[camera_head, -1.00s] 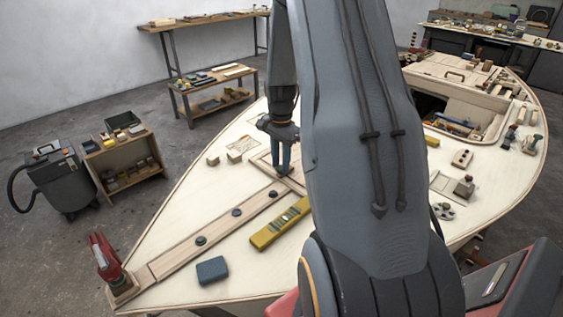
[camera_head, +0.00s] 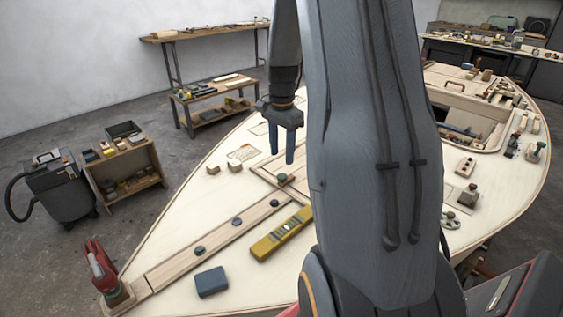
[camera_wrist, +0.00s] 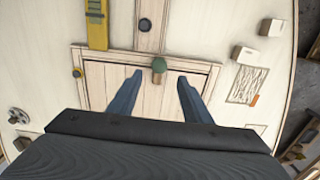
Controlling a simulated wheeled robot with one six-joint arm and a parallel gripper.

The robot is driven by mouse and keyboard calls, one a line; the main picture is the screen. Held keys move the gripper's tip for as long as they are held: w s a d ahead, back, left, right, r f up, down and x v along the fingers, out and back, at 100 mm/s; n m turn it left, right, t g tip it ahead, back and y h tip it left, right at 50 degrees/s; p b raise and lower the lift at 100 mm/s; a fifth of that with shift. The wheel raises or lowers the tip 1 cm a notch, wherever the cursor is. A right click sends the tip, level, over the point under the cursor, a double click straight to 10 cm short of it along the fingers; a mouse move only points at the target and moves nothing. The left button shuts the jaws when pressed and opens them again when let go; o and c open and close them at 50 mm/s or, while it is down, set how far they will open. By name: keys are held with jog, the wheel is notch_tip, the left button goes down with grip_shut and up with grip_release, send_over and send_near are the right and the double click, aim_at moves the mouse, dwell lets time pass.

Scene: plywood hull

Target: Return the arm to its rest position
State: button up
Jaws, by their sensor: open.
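My gripper (camera_head: 283,150) hangs from my arm above the plywood hull deck (camera_head: 190,215), with its two blue fingers pointing down. In the wrist view its fingers (camera_wrist: 158,92) are spread apart with nothing between them. Below it lies a framed wooden hatch panel (camera_wrist: 110,88). A small green-topped knob (camera_wrist: 159,65) stands at the edge of the panel, apart from the fingers; it also shows in the head view (camera_head: 283,179). My large grey arm link hides the middle of the deck in the head view.
A yellow level (camera_head: 282,234), a blue block (camera_head: 211,281) and a red clamp (camera_head: 102,267) are on the deck. Small wooden blocks (camera_head: 213,170) sit left of the panel. A vacuum (camera_head: 58,185) and shelf (camera_head: 125,165) stand on the floor. An open cockpit lies at the right.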

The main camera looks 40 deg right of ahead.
jog(key=shift+r, duration=0.25)
dwell(0.3)
jog(key=s+a+n, duration=0.8)
jog(key=a, duration=0.4)
jog(key=s+a+n+t, duration=0.1)
jog(key=s+a+n, duration=0.7)
jog(key=a, duration=0.5)
jog(key=shift+a+n, duration=0.25)
jog(key=shift+n, duration=0.05)
jog(key=shift+r, duration=0.1)
